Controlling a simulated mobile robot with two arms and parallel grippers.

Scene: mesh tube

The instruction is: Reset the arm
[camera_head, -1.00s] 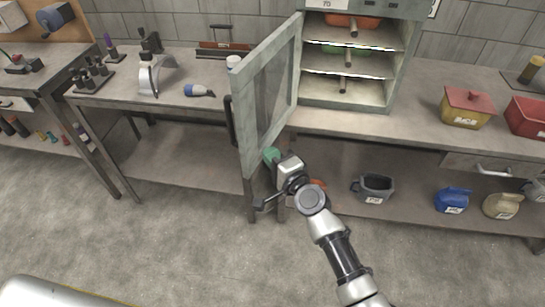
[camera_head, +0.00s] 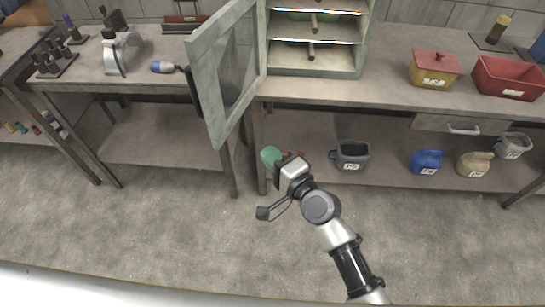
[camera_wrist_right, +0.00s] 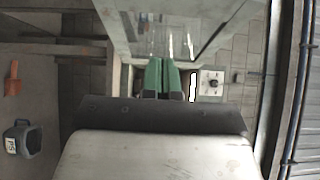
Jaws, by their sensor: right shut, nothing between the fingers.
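My right arm comes in from the bottom right of the head view. Its gripper (camera_head: 270,157), with green fingertips, is below the open cabinet door, in front of the lower shelf. In the right wrist view the two green fingers (camera_wrist_right: 162,77) are together with nothing between them. The right gripper is apart from the cabinet door (camera_head: 226,75) in the head view. My left gripper is in neither view.
The cabinet (camera_head: 316,62) stands on the workbench with its glazed door swung open to the left. A yellow lidded box (camera_head: 433,70) and a red bin (camera_head: 508,78) stand on the bench at right. A grey container (camera_head: 350,155) and a blue jug (camera_head: 427,161) are on the lower shelf. The floor in front is clear.

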